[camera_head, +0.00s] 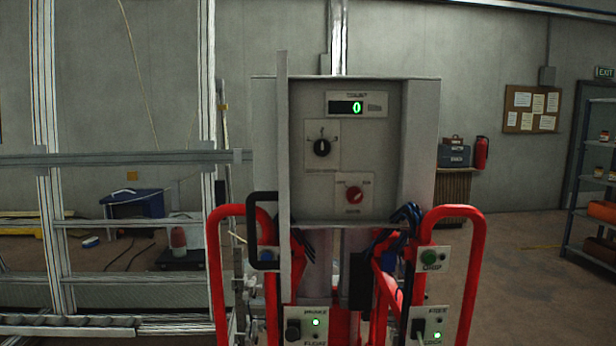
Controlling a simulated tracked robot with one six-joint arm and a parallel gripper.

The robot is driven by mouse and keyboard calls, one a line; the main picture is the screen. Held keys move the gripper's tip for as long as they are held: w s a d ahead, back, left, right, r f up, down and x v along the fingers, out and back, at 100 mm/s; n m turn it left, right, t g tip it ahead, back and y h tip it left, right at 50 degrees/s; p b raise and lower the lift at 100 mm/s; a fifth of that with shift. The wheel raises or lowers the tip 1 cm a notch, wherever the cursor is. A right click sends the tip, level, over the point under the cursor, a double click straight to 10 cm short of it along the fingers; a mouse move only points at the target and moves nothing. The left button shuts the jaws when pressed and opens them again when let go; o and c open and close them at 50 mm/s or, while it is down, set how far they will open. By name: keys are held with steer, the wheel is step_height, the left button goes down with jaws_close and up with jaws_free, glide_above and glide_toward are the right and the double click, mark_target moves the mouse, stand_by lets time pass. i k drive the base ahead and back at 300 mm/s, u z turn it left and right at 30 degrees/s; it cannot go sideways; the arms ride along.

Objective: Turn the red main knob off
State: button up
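The red knob (354,194) is on a small white plate in the lower right of the grey control panel (300,110), facing me. The small labels around it are too blurred to read, and I cannot tell for sure which mark it points to. A black knob (321,147) sits above and to the left of it on its own plate. A display (346,107) at the top of the panel shows a green digit that looks like 0. My gripper is not in view, and nothing covers the red knob.
Red tubular handles (475,270) stand on both sides below the panel. A black loop handle (252,232) and an upright grey bar (283,150) are left of the knob. A green button (429,257) and lit switch boxes (430,326) sit lower. Metal framing fills the left.

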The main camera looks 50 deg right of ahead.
mark_target(354, 195)
steer(key=z, duration=1.95)
steer(key=k, duration=0.85)
steer(key=u, duration=0.45)
steer(key=i, duration=0.85)
